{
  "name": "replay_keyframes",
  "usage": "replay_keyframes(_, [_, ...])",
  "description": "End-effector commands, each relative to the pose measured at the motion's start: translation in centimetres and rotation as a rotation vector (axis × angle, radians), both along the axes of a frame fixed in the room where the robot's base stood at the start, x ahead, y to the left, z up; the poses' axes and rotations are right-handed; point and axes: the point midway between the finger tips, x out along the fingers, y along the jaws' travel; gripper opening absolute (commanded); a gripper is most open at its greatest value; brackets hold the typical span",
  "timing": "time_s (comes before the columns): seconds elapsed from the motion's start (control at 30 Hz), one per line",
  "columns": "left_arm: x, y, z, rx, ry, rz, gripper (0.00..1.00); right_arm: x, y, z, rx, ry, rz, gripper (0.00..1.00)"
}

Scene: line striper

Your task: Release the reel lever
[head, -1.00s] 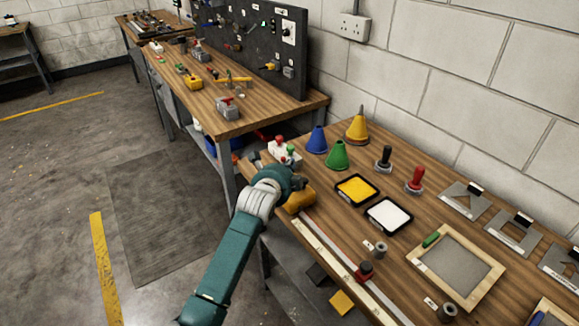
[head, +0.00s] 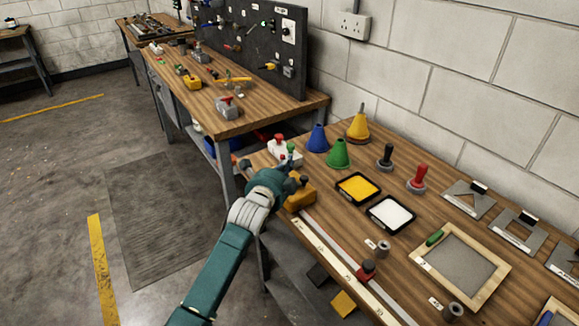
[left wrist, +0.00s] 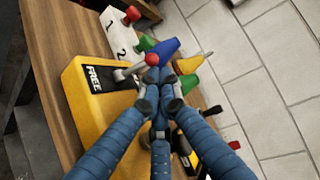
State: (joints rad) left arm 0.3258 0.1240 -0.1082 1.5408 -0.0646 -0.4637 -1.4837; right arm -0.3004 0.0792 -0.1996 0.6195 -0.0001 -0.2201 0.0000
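The yellow reel box (head: 302,197) sits at the near-left end of the right bench. In the left wrist view the yellow box (left wrist: 88,118) has a dark plate marked FREE (left wrist: 95,78). A metal reel lever with a red knob (left wrist: 152,60) sticks out from the plate toward the fingertips. My left gripper (left wrist: 158,76) has its blue fingers drawn together, tips just beside the knob. I cannot tell whether they touch it. In the head view my left gripper (head: 292,180) is at the box and hides part of it and the lever. My right gripper is not in view.
A white numbered block with red and green knobs (head: 284,152) stands just behind. Blue (head: 318,138), green (head: 339,153) and yellow (head: 358,125) cones stand beyond. Yellow (head: 358,187) and white (head: 390,214) trays lie to the right. A long pale rail (head: 335,262) runs along the front edge.

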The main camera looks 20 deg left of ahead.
Motion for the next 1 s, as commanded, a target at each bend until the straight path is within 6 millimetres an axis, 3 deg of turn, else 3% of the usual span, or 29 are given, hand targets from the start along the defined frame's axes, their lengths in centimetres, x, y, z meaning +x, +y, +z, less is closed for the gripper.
replay_keyframes(0.5, [-1.3,1.1,-0.7,-0.226,-0.290,0.002,0.00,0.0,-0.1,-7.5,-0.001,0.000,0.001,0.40])
replay_keyframes(0.7, [-1.7,1.5,-0.1,-0.267,-0.350,0.001,0.00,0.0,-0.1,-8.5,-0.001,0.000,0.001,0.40])
replay_keyframes(1.0, [-1.8,1.5,0.0,-0.269,-0.347,0.001,0.00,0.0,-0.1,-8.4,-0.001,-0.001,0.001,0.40])
